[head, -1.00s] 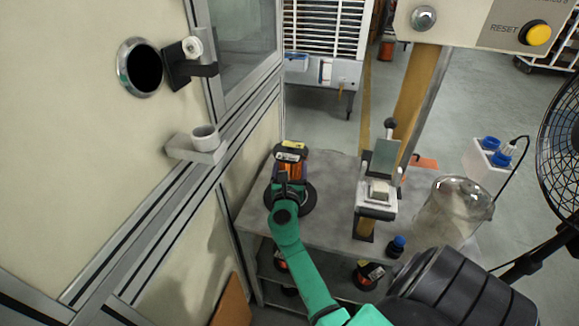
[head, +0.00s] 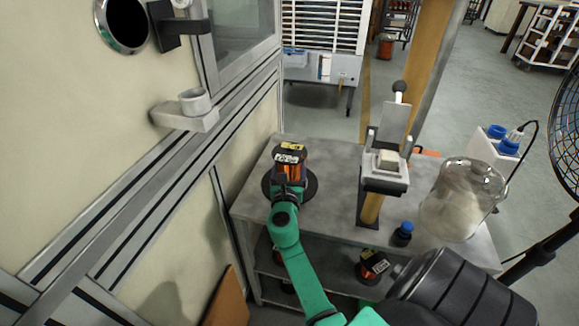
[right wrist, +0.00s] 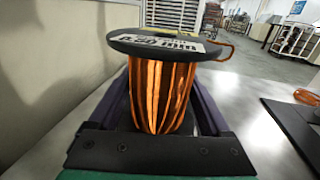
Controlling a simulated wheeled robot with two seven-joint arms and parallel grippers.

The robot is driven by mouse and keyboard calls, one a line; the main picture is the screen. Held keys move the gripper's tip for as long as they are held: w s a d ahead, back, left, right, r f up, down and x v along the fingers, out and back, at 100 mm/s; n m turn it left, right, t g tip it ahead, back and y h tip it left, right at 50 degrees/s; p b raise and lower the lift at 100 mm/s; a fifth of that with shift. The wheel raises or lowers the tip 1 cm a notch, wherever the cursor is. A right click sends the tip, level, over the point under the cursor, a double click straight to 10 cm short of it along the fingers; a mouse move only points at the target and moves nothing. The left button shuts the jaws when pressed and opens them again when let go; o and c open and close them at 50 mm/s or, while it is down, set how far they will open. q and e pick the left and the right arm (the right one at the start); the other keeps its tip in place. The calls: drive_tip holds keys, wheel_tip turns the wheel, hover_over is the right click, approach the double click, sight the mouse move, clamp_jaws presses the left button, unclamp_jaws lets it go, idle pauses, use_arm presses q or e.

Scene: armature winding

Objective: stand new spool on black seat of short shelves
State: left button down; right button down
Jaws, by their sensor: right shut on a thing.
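The spool (head: 291,166) has orange copper wire, a black top flange and a pale and yellow label. It is upright over the round black seat (head: 309,188) at the left of the short shelves' grey top (head: 335,165). My right gripper (head: 289,183) is shut on it from the near side. In the right wrist view the spool (right wrist: 163,90) stands upright between the dark purple fingers (right wrist: 165,112). Its lower end is hidden by the gripper, so I cannot tell whether it touches the seat. My left gripper is not in view.
Another spool (head: 371,266) is on the lower shelf. A cream cabinet (head: 100,130) borders the left. A fan (head: 568,140) is far right.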

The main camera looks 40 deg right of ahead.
drive_tip(key=shift+f+b, duration=0.35)
drive_tip(key=shift+b, duration=0.15)
unclamp_jaws()
drive_tip(key=shift+a, duration=0.1)
